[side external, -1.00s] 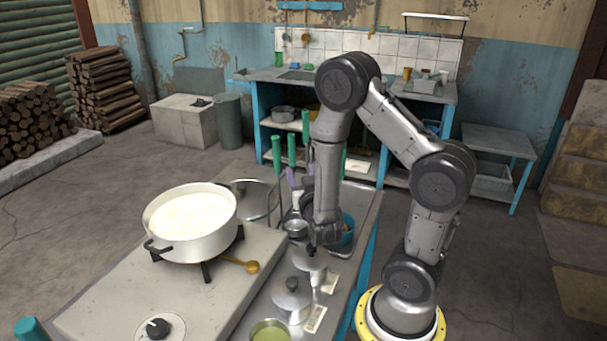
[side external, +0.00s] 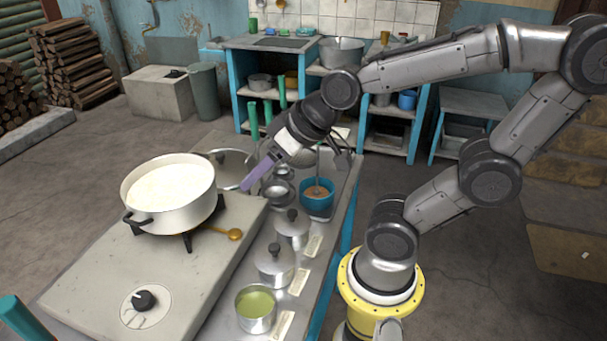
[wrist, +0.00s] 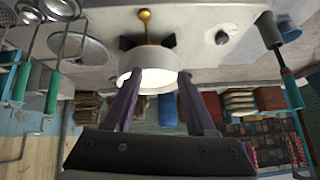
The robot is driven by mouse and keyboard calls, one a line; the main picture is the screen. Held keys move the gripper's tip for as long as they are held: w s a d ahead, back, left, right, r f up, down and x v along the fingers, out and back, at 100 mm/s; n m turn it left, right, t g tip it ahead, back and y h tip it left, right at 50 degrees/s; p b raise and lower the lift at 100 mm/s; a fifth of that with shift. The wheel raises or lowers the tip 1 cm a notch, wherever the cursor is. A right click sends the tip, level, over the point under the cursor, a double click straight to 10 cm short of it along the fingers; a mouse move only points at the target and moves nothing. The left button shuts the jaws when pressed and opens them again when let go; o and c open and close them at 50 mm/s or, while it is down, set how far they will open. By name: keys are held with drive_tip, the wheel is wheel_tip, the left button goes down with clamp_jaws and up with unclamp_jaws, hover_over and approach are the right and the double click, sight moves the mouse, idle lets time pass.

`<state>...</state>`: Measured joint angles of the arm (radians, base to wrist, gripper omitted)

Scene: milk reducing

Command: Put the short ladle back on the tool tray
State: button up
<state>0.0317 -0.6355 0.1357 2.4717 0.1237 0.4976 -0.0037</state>
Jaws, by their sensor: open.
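My gripper (side external: 247,186) is open, its long purple fingers pointing down and left beside the white milk pot (side external: 168,195). In the wrist view my gripper (wrist: 160,82) shows spread, with the pot (wrist: 146,60) beyond and between its fingers. Nothing is seen held in it. Several metal tools with green handles (side external: 254,125) stand behind the counter. I cannot tell which is the short ladle, or make out the tool tray.
A blue bowl (side external: 317,203) with brown contents, two lidded pots (side external: 292,230) and an open pot of green liquid (side external: 256,312) line the counter's right side. A brass-coloured round-ended piece (side external: 235,234) sticks out beside the burner. The stove knob (side external: 144,300) is at the front.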

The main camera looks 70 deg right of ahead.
drive_tip(key=s+n+g, duration=0.1)
drive_tip(key=s+g, duration=0.1)
drive_tip(key=s, duration=0.6)
drive_tip(key=shift+d+r+h, duration=0.25)
drive_tip(key=shift+r+h, duration=0.05)
drive_tip(key=shift+r, duration=0.05)
